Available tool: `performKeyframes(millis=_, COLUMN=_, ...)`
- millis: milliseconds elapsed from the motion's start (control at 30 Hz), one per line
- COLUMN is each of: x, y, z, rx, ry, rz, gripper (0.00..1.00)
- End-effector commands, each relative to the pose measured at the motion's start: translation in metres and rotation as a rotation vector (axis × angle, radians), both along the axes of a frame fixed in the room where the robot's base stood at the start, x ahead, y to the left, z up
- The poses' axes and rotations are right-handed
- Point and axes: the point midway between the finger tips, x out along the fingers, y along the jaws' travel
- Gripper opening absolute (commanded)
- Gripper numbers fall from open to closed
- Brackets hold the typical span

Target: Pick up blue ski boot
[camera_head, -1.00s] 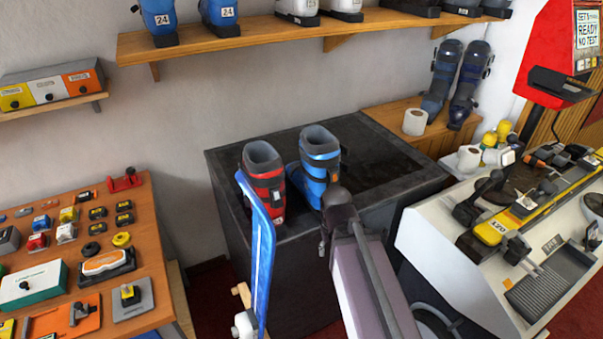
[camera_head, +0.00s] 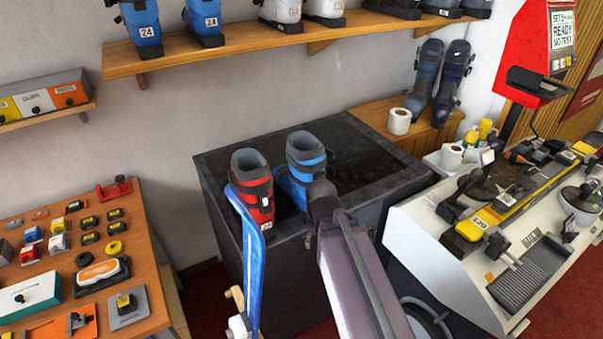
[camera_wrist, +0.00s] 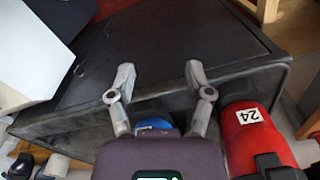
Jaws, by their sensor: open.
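The blue ski boot (camera_head: 305,152) stands upright on the dark box-like stand, right beside a red ski boot (camera_head: 252,187). In the head view the end of my arm covers the blue boot's lower right part. In the wrist view my gripper (camera_wrist: 160,76) is open, its two fingers spread and nothing between the tips. A small part of the blue boot (camera_wrist: 155,124) shows between the finger bases, mostly hidden by my gripper's body. The red boot (camera_wrist: 250,130), with a white "24" label, is right of the right finger. I cannot tell whether a finger touches the blue boot.
The dark stand (camera_head: 395,185) has bare top right of and behind the boots. A blue ski (camera_head: 254,265) rises in front of the red boot. A wooden bench (camera_head: 150,260) with small parts is at left, a white machine (camera_head: 410,235) at right. A boot shelf (camera_head: 230,55) hangs above.

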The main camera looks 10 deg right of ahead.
Motion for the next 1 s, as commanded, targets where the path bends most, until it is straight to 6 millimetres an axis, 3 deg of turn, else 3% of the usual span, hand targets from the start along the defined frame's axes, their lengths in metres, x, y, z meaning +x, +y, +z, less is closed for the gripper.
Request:
performKeyframes(millis=33, x=0.001, y=0.000, z=0.020, rx=0.000, ry=-0.002, rz=0.000, gripper=0.66)
performKeyframes(millis=100, x=0.002, y=0.000, z=0.034, rx=0.000, ry=-0.005, rz=0.000, gripper=0.66)
performKeyframes(millis=1000, x=0.030, y=0.001, z=0.210, rx=-0.002, ry=-0.040, rz=0.068, gripper=0.66)
